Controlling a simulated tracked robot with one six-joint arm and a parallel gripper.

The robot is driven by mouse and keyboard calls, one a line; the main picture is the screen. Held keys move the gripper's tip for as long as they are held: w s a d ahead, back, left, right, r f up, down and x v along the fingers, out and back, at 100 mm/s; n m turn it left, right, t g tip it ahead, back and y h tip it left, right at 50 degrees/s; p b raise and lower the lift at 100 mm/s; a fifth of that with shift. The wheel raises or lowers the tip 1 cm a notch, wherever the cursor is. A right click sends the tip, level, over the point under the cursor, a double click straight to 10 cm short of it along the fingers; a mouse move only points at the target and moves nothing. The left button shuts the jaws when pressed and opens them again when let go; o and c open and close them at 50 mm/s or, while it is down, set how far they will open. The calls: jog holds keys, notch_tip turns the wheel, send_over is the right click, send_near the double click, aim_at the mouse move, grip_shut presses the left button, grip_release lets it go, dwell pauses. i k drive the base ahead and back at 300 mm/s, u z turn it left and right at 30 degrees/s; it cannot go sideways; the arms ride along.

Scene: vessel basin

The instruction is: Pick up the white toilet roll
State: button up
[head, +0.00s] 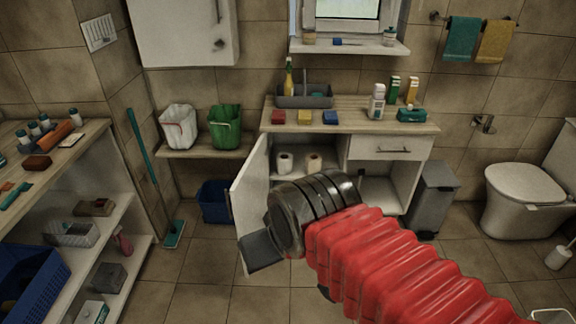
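A white toilet roll (285,163) stands upright on the shelf inside the open white cabinet (388,170), at the left. A second roll (314,162), pinkish-beige, stands just to its right. My arm, with a red ribbed sleeve, reaches in from the bottom right. My gripper (262,252) is at the arm's far end, low and in front of the open cabinet door. It is apart from both rolls in the picture, and I cannot make out its fingers clearly. My arm hides part of the lower cabinet.
The cabinet door (252,190) stands open at the left. A grey bin (433,195) is right of the cabinet and a blue bucket (214,200) is to the left. A toilet (530,198) stands at the right. The tiled floor at lower left centre is clear.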

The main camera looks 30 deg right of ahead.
aim_at(283, 160)
jog(key=u, duration=0.05)
jog(key=i, duration=1)
jog(key=z, duration=0.05)
